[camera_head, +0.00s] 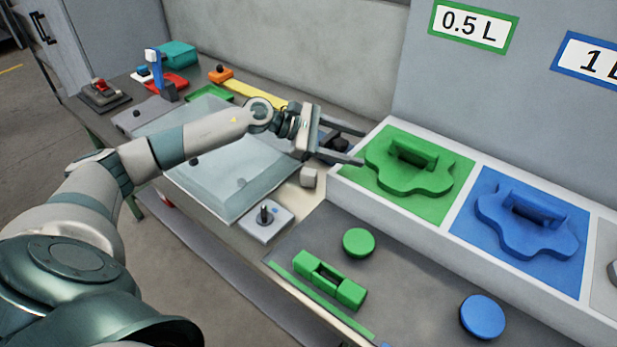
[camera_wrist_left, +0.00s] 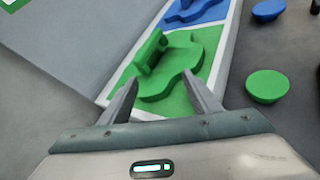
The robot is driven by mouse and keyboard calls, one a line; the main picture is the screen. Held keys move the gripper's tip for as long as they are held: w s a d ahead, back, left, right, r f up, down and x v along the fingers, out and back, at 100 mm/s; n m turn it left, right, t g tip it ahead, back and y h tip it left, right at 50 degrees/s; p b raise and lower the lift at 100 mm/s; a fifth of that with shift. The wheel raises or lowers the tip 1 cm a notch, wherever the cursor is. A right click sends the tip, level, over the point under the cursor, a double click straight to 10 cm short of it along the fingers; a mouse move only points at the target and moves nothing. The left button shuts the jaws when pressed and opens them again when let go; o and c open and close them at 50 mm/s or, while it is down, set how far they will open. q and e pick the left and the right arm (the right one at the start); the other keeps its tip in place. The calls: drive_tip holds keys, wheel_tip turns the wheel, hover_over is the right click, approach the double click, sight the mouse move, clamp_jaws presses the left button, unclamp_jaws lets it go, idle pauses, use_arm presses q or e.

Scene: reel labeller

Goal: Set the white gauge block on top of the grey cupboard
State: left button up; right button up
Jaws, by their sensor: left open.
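A small pale block (camera_head: 308,177), which looks like the white gauge block, stands on the bench between the clear sheet and the white-framed tray. The grey cupboard (camera_head: 105,35) with a dark handle is at the upper left of the head view; its top is cut off by the picture edge. My left gripper (camera_head: 362,147) is open, just above and right of the pale block, its fingers pointing at the green tray section. In the left wrist view its fingertips (camera_wrist_left: 160,80) are apart with nothing held; the block does not show there. My right gripper is not in view.
The tray's raised rim (camera_head: 345,181) borders a green fixture (camera_head: 408,165) and a blue fixture (camera_head: 530,222). A grey plate with a black knob (camera_head: 265,218), a green disc (camera_head: 358,243) and a blue disc (camera_head: 482,316) lie in front. Several small tools crowd the bench's far left.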

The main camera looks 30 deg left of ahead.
use_arm(q)
drive_tip(key=s+d+r+n+t, duration=0.1)
drive_tip(key=d+r+n+t, duration=0.3)
drive_tip(key=d+t, duration=0.15)
drive_tip(key=s+a+f+n+y, duration=0.5)
drive_tip(key=s+a+n+y, duration=0.1)
drive_tip(key=s, duration=0.3)
drive_tip(key=s+a+f+n+y, duration=0.5)
drive_tip(key=s+n+y, duration=0.4)
drive_tip(key=shift+s+a+g+y, duration=0.15)
drive_tip(key=shift+a+g+y, duration=0.15)
drive_tip(key=shift+a+g, duration=0.1)
drive_tip(key=shift+f, duration=0.15)
